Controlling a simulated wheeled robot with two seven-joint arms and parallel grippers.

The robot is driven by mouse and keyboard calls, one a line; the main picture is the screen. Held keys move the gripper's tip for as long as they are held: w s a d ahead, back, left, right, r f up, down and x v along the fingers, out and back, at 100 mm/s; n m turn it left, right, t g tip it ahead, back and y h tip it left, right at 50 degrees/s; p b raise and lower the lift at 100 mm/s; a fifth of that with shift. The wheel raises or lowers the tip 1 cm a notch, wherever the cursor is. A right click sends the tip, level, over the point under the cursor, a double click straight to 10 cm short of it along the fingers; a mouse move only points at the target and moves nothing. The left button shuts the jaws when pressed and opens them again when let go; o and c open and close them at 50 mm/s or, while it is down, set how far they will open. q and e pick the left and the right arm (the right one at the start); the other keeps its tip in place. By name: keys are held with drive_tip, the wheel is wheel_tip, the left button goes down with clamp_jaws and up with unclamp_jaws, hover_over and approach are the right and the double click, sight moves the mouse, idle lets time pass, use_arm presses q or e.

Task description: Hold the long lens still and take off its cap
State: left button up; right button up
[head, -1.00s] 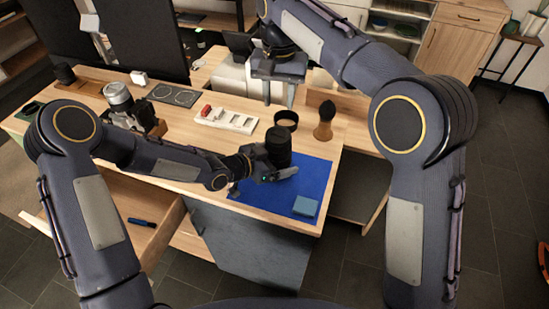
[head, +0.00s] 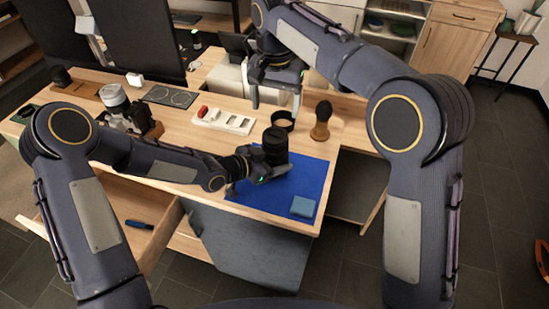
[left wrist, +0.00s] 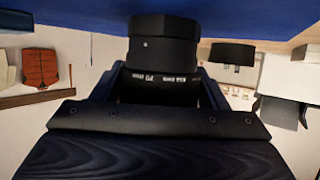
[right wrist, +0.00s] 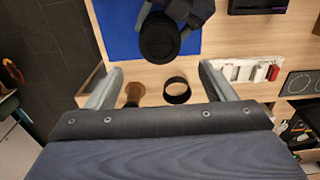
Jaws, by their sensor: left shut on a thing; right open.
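The long black lens (head: 276,148) stands upright on the blue mat (head: 242,200). My left gripper (head: 262,172) is shut on its lower part. The left wrist view shows the lens barrel (left wrist: 163,50), with white markings, between the fingers of the left gripper (left wrist: 158,92). My right gripper (head: 277,92) is open and empty, above the table behind the lens. In the right wrist view, the dark round top of the lens (right wrist: 160,38) lies beyond the open right gripper (right wrist: 160,82), apart from its fingers. Cap and barrel are both dark; I cannot make out the seam.
A black ring (head: 283,121) and a brush with a wooden handle (head: 321,121) stand just behind the lens. A white tray (head: 224,121) lies to their left. A light blue cloth or block (head: 303,206) lies on the mat's front right. A camera (head: 138,118) sits farther left.

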sight(275, 134)
drive_tip(key=shift+f, duration=4.2)
drive_tip(key=shift+c, duration=0.5)
drive_tip(key=c, duration=0.9)
drive_tip(key=shift+r, duration=0.7)
drive_tip(key=shift+r, duration=2.45)
use_arm(q)
drive_tip(key=o, duration=1.5)
